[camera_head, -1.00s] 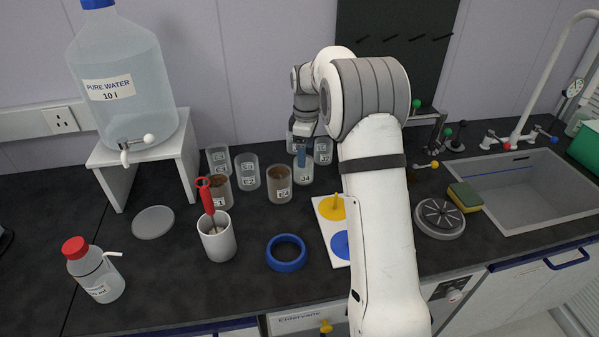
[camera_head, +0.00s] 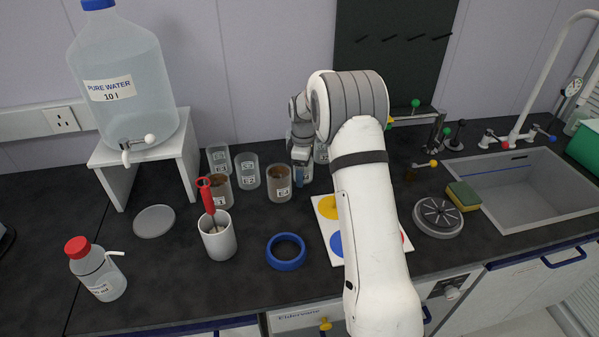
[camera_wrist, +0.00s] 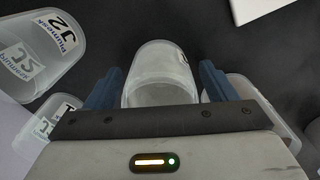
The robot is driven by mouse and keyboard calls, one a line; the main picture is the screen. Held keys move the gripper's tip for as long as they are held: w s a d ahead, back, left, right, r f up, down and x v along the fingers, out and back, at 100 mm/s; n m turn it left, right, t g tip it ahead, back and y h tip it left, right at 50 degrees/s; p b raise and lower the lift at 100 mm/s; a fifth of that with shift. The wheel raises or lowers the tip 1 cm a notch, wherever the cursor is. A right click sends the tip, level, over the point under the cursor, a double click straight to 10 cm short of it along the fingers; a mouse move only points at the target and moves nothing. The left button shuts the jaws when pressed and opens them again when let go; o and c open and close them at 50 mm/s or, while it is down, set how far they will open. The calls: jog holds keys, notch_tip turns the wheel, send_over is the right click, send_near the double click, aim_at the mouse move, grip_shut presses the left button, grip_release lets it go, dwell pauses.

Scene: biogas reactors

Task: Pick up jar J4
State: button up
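Jar J4 (camera_head: 307,173) is a translucent jar standing in the back cluster of jars on the dark worktop, mostly hidden behind my gripper in the head view. In the wrist view, a clear jar (camera_wrist: 160,85) is between the two blue fingers of my gripper (camera_wrist: 161,68); its label is only a sliver at the upper right edge and cannot be read. In the head view, my gripper (camera_head: 300,165) is lowered at J4 from above. The fingers are spread on either side of the jar, close to its walls, with no clear grip on it.
A brown-filled jar (camera_head: 279,184) stands just left of J4. Other translucent jars stand close by, including J2 (camera_wrist: 40,45) in the wrist view. A white board with coloured discs (camera_head: 325,208) lies in front. A dark panel (camera_head: 390,55) rises behind.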

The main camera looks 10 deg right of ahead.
jog(key=c, duration=1.1)
